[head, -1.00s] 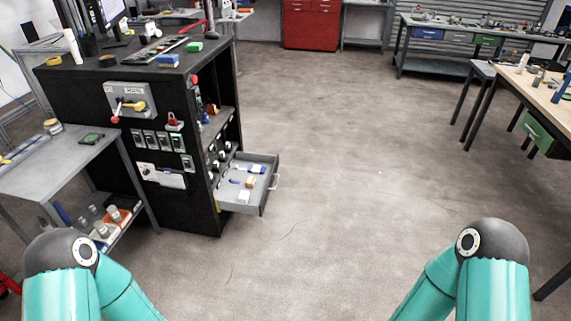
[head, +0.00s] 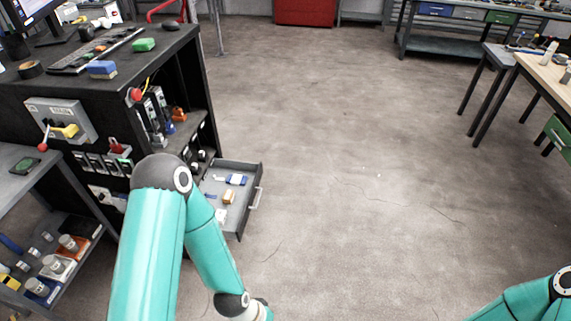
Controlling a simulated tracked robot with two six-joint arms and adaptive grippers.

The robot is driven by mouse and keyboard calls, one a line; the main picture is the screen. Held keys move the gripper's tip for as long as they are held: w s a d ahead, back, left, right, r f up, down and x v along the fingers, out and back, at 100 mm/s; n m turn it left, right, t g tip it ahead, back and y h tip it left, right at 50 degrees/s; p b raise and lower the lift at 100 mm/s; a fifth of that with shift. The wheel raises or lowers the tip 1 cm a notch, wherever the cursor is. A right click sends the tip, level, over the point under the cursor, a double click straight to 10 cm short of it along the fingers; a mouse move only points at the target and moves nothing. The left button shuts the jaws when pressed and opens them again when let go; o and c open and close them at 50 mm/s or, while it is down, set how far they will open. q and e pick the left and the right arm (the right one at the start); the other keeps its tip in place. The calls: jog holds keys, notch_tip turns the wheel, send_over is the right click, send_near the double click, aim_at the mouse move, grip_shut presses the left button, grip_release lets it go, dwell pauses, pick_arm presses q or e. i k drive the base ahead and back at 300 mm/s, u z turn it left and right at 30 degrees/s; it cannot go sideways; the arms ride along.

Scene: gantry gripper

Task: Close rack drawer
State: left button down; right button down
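The rack drawer (head: 236,221) is grey and pulled out of the right side of the black rack (head: 62,93). A pale handle (head: 257,197) is on its outer front, and small white, blue and tan items lie inside. My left arm comes up in front of the rack and bends down toward the bottom edge, hiding the drawer's near left part. Its gripper is out of view below the picture. My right arm shows only at the bottom right corner, and its gripper is out of view.
A grey side table (head: 18,185) with jars on its lower shelf stands at the left. A wooden workbench (head: 550,75) stands at the right. The concrete floor (head: 350,150) right of the drawer is clear.

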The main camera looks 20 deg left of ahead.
aim_at(238, 212)
jog(key=u, duration=0.2)
jog(key=i, duration=1.25)
jog(key=u, duration=1.1)
jog(key=i, duration=0.75)
jog(key=u, duration=0.5)
jog(key=k, duration=0.95)
jog(key=u, duration=0.2)
jog(key=i, duration=0.95)
jog(key=z, duration=0.05)
